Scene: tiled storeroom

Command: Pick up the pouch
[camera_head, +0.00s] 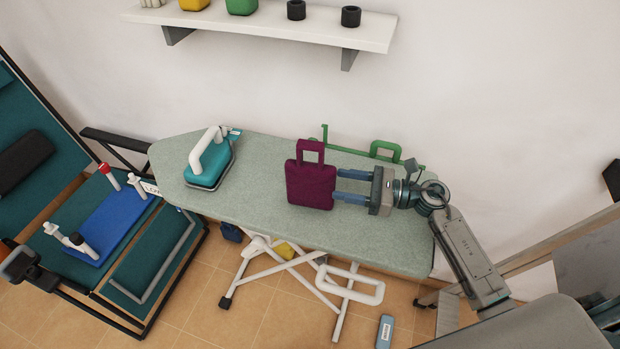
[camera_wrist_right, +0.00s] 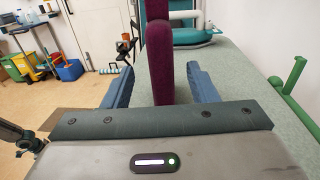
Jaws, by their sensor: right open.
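The pouch (camera_head: 311,186) is dark magenta with a loop handle on top. It stands on the grey-green ironing board (camera_head: 365,238). My right gripper (camera_head: 338,185) is open beside the pouch, on its right in the head view, with its blue fingers pointing at it. In the right wrist view the pouch (camera_wrist_right: 160,60) shows edge-on between the two open fingers (camera_wrist_right: 160,85), with a gap on each side.
A teal iron (camera_head: 211,160) stands on the board's left part. A green rail (camera_head: 385,149) runs along the board's back edge. A white shelf (camera_head: 270,22) with several items hangs above. A teal chair with a blue tray (camera_head: 108,215) stands at left.

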